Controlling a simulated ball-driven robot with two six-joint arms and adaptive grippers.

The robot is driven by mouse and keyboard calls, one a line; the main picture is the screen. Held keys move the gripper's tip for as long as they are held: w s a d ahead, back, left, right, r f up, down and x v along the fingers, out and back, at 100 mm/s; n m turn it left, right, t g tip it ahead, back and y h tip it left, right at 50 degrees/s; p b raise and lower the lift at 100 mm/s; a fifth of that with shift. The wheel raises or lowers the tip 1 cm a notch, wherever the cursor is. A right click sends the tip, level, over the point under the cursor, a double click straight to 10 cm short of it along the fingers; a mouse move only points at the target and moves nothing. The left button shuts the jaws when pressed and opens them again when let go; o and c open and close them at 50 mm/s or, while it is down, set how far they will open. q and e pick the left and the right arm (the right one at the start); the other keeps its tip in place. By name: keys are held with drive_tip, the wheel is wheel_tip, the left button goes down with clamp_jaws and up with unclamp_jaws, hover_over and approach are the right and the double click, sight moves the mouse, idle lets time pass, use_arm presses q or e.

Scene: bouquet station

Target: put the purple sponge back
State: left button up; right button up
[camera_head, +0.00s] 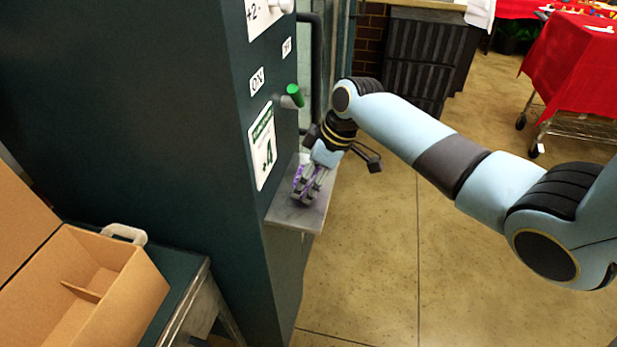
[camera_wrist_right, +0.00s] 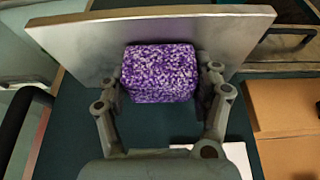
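The purple speckled sponge (camera_wrist_right: 158,73) is between the two fingers of my right gripper (camera_wrist_right: 162,82) in the right wrist view. The fingers press on its left and right sides. Behind it is a grey metal shelf (camera_wrist_right: 75,40). In the head view my right gripper (camera_head: 306,186) points down at the same small shelf (camera_head: 293,217) on the side of a dark green cabinet. Only slivers of the sponge (camera_head: 299,173) show between the fingers there. Whether the sponge touches the shelf is hard to tell. My left gripper is not in view.
A green-tipped lever (camera_head: 295,95) sticks out of the cabinet (camera_head: 190,130) just above my right wrist. An open cardboard box (camera_head: 125,290) stands on a table at the lower left. The floor right of the shelf is free. A red-covered table (camera_head: 575,65) stands far right.

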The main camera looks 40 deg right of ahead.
drive_tip(key=o, duration=0.5)
drive_tip(key=shift+r, duration=0.2)
drive_tip(key=v, duration=1.2)
